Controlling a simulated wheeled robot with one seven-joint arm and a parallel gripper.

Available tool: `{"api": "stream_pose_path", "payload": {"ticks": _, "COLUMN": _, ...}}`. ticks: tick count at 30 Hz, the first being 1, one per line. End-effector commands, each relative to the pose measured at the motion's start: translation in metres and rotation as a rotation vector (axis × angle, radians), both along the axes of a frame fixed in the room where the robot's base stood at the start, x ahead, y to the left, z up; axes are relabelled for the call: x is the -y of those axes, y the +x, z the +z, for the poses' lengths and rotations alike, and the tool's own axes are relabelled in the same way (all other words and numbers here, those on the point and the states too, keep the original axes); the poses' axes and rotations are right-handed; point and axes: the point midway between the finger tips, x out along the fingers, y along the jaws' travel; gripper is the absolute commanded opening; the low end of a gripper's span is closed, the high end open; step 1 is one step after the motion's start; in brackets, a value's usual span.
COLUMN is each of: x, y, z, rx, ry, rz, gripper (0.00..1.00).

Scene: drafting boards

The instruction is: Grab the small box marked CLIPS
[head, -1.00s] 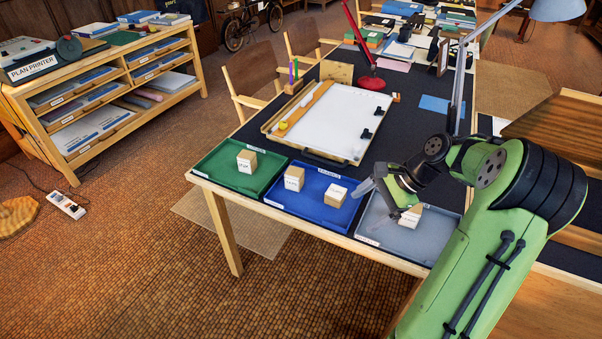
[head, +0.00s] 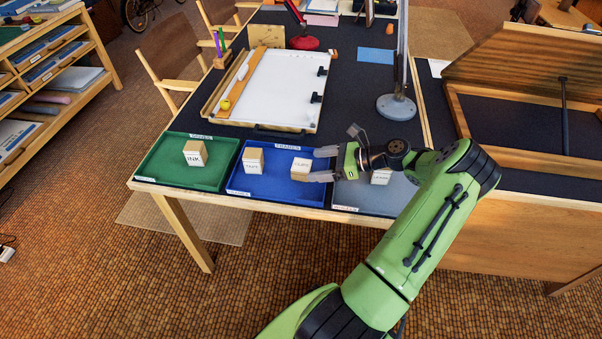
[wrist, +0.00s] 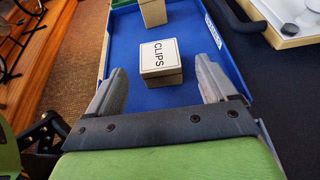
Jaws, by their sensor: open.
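The small box marked CLIPS (wrist: 161,62) is a tan block with a white label, sitting in the blue tray (head: 262,192). In the head view the CLIPS box (head: 301,167) stands at the tray's right side. My gripper (head: 318,165) is open, its fingers pointing left toward the box from the right. In the wrist view the gripper (wrist: 158,88) has a finger on either side of the view, with the box ahead, centred between the fingertips and mostly beyond them. I cannot tell whether a finger touches it.
Another box (head: 253,160) stands in the blue tray to the left. A green tray (head: 160,168) holds a box marked INK (head: 195,152). A grey tray (head: 350,193) with a box (head: 381,176) lies under my arm. A drawing board (head: 280,85) and a lamp base (head: 396,107) stand behind.

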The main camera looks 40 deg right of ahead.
Motion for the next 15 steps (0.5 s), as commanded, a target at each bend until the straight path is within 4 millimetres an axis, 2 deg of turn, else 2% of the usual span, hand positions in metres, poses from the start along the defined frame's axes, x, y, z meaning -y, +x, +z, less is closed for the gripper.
{"api": "stream_pose_path", "payload": {"ticks": 7, "x": -0.024, "y": 0.034, "z": -0.019, "rx": -0.001, "ry": -0.001, "rz": 0.004, "gripper": 0.85}}
{"api": "stream_pose_path", "payload": {"ticks": 15, "x": -0.028, "y": 0.039, "z": -0.019, "rx": 0.000, "ry": -0.001, "rz": 0.000, "gripper": 0.85}}
